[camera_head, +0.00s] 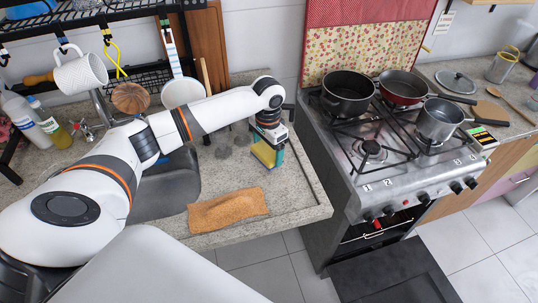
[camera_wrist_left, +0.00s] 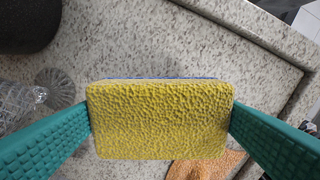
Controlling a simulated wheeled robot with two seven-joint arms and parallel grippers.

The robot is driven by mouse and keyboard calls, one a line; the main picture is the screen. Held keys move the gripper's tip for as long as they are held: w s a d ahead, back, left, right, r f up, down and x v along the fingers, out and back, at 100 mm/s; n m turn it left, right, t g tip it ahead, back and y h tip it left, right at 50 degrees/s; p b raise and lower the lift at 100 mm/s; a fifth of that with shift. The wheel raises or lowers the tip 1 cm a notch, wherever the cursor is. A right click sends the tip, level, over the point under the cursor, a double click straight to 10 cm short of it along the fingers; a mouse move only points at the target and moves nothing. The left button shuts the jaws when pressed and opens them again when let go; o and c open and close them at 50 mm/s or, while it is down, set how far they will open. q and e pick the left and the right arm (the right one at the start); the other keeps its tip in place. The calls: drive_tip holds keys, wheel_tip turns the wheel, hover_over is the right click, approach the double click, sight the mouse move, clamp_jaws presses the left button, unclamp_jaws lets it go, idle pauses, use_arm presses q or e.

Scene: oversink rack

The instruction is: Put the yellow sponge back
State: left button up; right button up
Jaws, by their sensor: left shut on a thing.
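The yellow sponge (camera_head: 264,153) is held in my left gripper (camera_head: 268,151) above the speckled counter, right of the sink. In the left wrist view the sponge (camera_wrist_left: 160,120) shows its porous yellow face, with a thin blue edge at the back. The teal fingers of my left gripper (camera_wrist_left: 160,125) press on its left and right sides. My right gripper is not in view.
An orange cloth (camera_head: 228,210) lies on the counter in front of the sponge. Clear glasses (camera_wrist_left: 32,100) stand left of it. A stove (camera_head: 400,185) with pots stands right.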

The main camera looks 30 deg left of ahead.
sight(270, 148)
use_arm(q)
drive_tip(key=shift+w+f, duration=0.15)
drive_tip(key=shift+f, duration=0.5)
drive_tip(key=shift+w+f, duration=0.15)
drive_tip(key=shift+f, duration=0.45)
drive_tip(key=shift+w+f+p, duration=0.1)
drive_tip(key=shift+f+p, duration=0.2)
drive_tip(key=shift+f, duration=0.75)
drive_tip(key=o, duration=0.8)
drive_tip(key=shift+r, duration=0.55)
wheel_tip(270, 148, up, 11)
drive_tip(key=shift+r+b, duration=0.1)
drive_tip(key=shift+b, duration=0.7)
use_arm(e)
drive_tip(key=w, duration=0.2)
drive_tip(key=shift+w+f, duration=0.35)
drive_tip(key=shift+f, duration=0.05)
